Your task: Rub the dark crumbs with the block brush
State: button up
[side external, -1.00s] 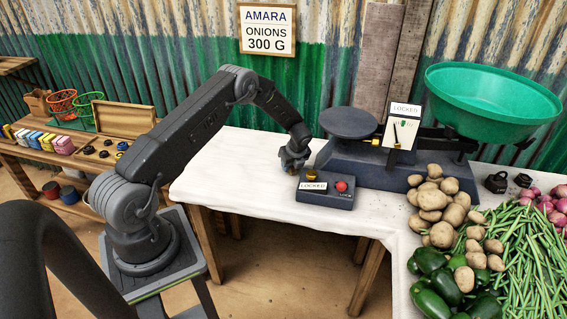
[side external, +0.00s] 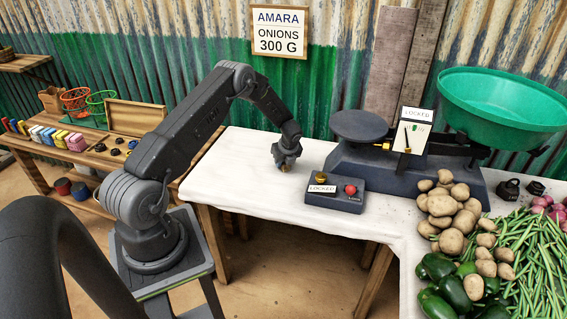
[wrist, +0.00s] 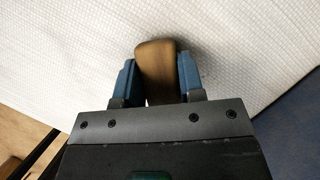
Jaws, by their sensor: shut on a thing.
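My gripper (side external: 286,163) is low over the white cloth, left of the control box. In the wrist view my gripper (wrist: 157,82) has its two blue fingers shut on a brown wooden block, the block brush (wrist: 157,66). The brush lies between the fingers and sticks out past their tips. A small brown bit of the brush (side external: 285,169) shows under the gripper in the side view, at or just above the cloth; I cannot tell whether it touches. Its bristles are hidden. I see no dark crumbs on the cloth in either view.
The control box (side external: 347,202) with a yellow knob, red button and LOCKED label stands right of the gripper. The scale (side external: 400,178) with a green pan (side external: 490,110) is behind it. Potatoes (side external: 452,240), green peppers and beans fill the right. The white cloth (side external: 240,180) is clear at left.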

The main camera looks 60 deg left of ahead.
aim_at(299, 168)
jog(key=shift+w+d, duration=2.2)
jog(key=shift+d, duration=0.1)
jog(key=shift+s+a, duration=2.35)
jog(key=shift+s+a+r, duration=0.1)
jog(key=shift+s+a, duration=0.05)
jog(key=shift+r, duration=4.15)
